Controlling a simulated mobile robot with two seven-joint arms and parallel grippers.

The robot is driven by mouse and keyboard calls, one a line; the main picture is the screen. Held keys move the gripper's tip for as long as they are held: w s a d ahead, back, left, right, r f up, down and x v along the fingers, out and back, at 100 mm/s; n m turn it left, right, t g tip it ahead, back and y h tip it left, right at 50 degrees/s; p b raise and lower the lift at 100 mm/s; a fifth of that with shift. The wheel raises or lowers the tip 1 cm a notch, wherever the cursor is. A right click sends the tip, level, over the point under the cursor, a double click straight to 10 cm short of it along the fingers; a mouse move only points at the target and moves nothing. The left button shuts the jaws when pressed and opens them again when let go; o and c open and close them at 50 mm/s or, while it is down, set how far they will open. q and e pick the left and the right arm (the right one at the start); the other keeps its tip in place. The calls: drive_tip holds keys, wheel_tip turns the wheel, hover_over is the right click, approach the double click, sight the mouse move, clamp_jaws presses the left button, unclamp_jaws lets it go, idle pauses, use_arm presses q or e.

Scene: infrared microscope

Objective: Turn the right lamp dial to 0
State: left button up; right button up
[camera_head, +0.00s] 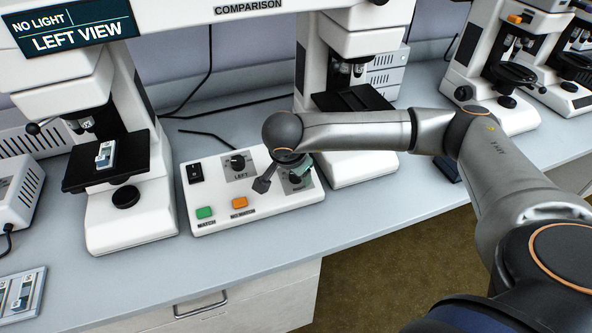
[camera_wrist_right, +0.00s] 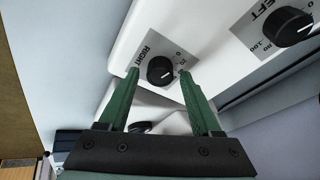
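The white control box (camera_head: 215,218) stands on the bench between the two microscope stands. Its right lamp dial (camera_head: 295,178) is black and partly hidden by my right gripper (camera_head: 284,178) in the head view. In the right wrist view the right dial (camera_wrist_right: 160,70) shows a white pointer line on a grey plate labelled RIGHT. My right gripper (camera_wrist_right: 158,73) is open, with one green finger on each side of the dial and a visible gap to each. I cannot tell how deep the fingertips reach. My left gripper is not in view.
The left dial (camera_head: 238,162) sits beside it, with a black switch (camera_head: 195,173), a green button (camera_head: 204,212) and an orange button (camera_head: 239,203). The left display (camera_head: 75,30) reads NO LIGHT, LEFT VIEW. The bench front (camera_head: 230,250) is clear.

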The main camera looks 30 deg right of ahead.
drive_tip(key=shift+o, duration=0.3)
drive_tip(key=v, duration=1.2)
drive_tip(key=shift+r, duration=0.25)
drive_tip(key=shift+s+a, duration=0.15)
